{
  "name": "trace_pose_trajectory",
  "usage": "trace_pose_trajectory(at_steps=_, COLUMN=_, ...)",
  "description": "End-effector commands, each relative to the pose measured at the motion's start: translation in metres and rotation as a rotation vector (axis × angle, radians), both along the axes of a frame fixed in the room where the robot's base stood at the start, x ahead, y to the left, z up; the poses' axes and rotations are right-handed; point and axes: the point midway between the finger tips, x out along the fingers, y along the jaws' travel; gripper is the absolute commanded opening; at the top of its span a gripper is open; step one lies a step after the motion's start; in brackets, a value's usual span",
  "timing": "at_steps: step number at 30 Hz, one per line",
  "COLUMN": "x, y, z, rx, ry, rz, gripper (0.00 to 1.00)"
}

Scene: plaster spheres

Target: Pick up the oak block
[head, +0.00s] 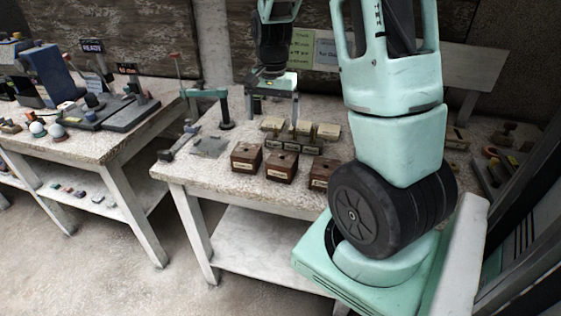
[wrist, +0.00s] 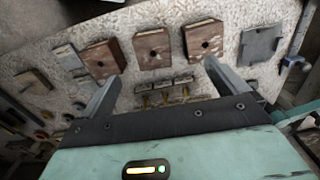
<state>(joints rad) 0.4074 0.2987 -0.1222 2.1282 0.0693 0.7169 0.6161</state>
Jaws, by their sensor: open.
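My gripper (head: 273,112) is open and empty, pointing down over the back of the middle table. The same row (head: 299,130) shows below the gripper in the head view. Three reddish-brown wooden blocks with labels and dark holes stand in front of it: left (head: 245,158), middle (head: 281,167) and right (head: 322,173). The labels are too small to read, so I cannot tell which block is oak.
My arm and base cover the table's right part. A second table (head: 75,148) at left holds several tools and spheres.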

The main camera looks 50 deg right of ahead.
Motion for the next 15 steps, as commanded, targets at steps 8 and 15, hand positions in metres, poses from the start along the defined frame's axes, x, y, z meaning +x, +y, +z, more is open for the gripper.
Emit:
trace_pose_trajectory(at_steps=8, x=-0.008, y=-0.023, z=-0.031, rx=-0.004, ry=0.013, rz=-0.084, gripper=0.98)
trace_pose_trajectory(at_steps=15, x=-0.008, y=-0.023, z=-0.081, rx=-0.004, ry=0.013, rz=-0.081, gripper=0.98)
